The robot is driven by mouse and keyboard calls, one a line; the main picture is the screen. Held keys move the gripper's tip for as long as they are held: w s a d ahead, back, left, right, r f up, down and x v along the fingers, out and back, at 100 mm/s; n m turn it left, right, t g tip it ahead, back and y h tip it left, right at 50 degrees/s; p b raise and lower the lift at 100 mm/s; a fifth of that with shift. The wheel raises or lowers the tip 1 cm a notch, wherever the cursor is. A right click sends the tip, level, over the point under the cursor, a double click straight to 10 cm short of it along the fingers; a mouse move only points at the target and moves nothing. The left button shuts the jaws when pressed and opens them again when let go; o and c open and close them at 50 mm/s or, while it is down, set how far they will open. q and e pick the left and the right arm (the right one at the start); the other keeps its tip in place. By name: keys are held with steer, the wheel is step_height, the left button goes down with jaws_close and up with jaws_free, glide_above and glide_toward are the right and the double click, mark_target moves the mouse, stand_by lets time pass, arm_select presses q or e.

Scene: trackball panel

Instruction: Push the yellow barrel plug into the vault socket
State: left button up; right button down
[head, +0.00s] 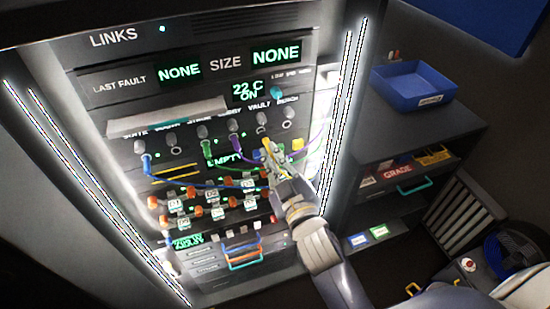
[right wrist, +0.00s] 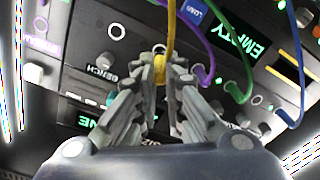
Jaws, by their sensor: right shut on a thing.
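The yellow barrel plug (right wrist: 160,70) is between the fingertips of my right gripper (right wrist: 162,82) in the right wrist view, and its yellow cable (right wrist: 171,25) runs away from it. In the head view the right gripper (head: 270,160) is at the panel's socket row, below the VAULT label (head: 258,105), with the yellow plug (head: 264,143) at its tips. The fingers are shut on the plug. My left gripper is not in view.
Blue (head: 147,158), green (head: 208,150) and purple (head: 238,140) plugs with cables sit left of my right gripper. The bench socket (right wrist: 117,29) is an empty ring beside the gripper. A blue tray (head: 412,86) stands on the cabinet at right.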

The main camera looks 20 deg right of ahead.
mark_target(262, 132)
steer(key=shift+w+p, duration=0.3)
steer(key=shift+w, duration=2.05)
steer(key=c, duration=1.6)
jaws_free()
steer(key=s, duration=1.2)
steer(key=shift+d, duration=0.2)
steer(key=shift+f, duration=0.1)
